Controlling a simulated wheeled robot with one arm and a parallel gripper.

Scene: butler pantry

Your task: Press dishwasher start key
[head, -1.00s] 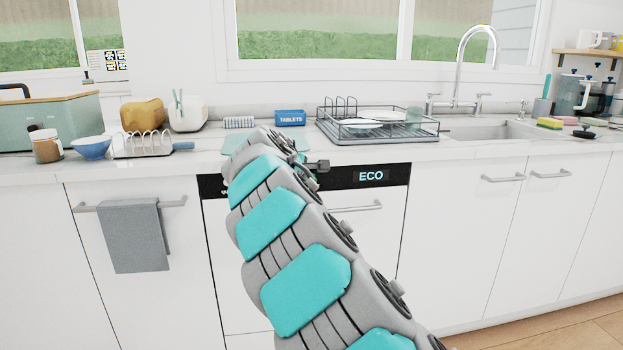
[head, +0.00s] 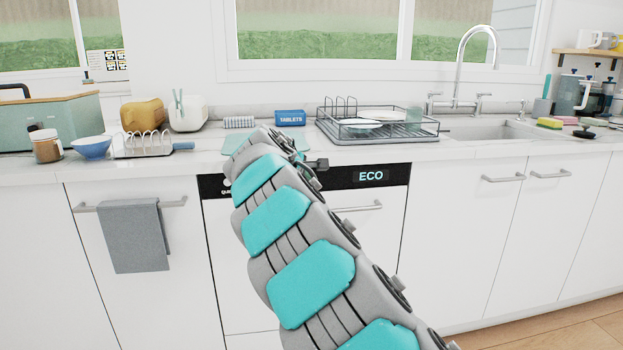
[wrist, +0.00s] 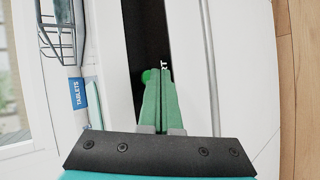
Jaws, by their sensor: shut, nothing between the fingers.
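The dishwasher (head: 355,240) has a white front with a black control strip along its top, which also shows in the wrist view (wrist: 145,40). An ECO display (head: 371,176) glows at the strip's right end. In the wrist view, a round green start key (wrist: 147,75) shows at the fingertips, with the letters "RT" beside it. My gripper (wrist: 157,84) is shut and empty, its two green fingers side by side. Its tips overlap part of the key in the view; whether they touch it I cannot tell. In the head view my arm hides the key and the fingers.
The worktop above holds a dish rack (head: 375,125), a blue TABLETS box (head: 290,118) and a toast rack (head: 142,145). A bar handle (head: 358,207) crosses the dishwasher door. A grey towel (head: 134,236) hangs on the left cupboard.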

